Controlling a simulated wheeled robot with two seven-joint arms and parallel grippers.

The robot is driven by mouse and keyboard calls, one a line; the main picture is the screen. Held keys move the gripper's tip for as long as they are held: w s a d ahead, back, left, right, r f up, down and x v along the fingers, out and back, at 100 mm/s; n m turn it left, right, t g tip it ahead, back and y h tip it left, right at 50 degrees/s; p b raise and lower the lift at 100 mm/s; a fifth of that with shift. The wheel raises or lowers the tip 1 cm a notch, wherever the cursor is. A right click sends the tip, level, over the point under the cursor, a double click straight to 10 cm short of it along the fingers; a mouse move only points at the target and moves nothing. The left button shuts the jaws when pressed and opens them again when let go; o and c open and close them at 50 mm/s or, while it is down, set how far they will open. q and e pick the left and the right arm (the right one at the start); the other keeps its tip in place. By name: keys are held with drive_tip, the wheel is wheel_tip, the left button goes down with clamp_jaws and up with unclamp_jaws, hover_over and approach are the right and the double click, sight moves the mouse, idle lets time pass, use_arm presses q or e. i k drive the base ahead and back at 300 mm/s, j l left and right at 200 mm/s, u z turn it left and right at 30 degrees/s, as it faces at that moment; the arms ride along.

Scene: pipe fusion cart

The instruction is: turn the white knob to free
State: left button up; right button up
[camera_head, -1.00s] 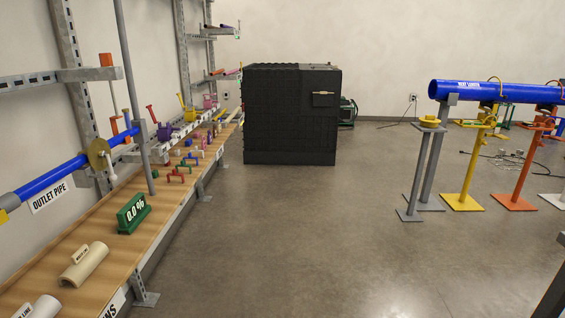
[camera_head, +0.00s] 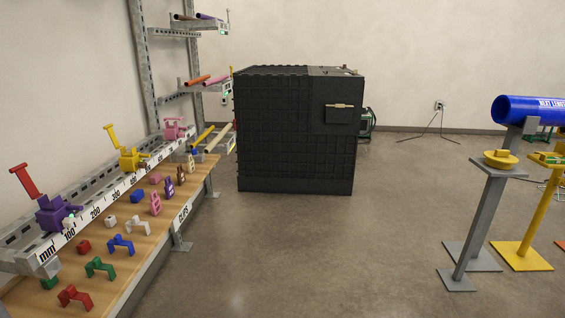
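No white knob can be made out for sure in the head view. A small pale piece (camera_head: 69,222) sits at the front of the purple clamp (camera_head: 55,213) on the ruled rail at the left; I cannot tell whether it is a knob. The purple clamp has a raised red handle. A yellow clamp (camera_head: 131,159) and a pink clamp (camera_head: 174,131) stand farther along the same rail. Neither of my grippers is in view.
A wooden bench (camera_head: 140,262) with colored clips runs along the left wall. A black cabinet (camera_head: 290,135) stands at the middle back. A blue pipe (camera_head: 535,110) and gray stand (camera_head: 480,215) are at the right. The floor (camera_head: 320,255) between is clear.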

sight(68, 221)
drive_tip(key=i+u, duration=0.1)
drive_tip(key=i, duration=0.35)
drive_tip(key=i+l+u, duration=0.15)
drive_tip(key=i, duration=0.3)
drive_tip(key=i+l+u, duration=0.1)
drive_tip(key=i, duration=0.4)
drive_tip(key=i+l+u, duration=0.15)
drive_tip(key=i, duration=0.3)
drive_tip(key=i+l+u, duration=0.25)
drive_tip(key=i, duration=0.15)
drive_tip(key=i+l+u, duration=0.25)
drive_tip(key=i+u, duration=0.1)
drive_tip(key=u, duration=2.55)
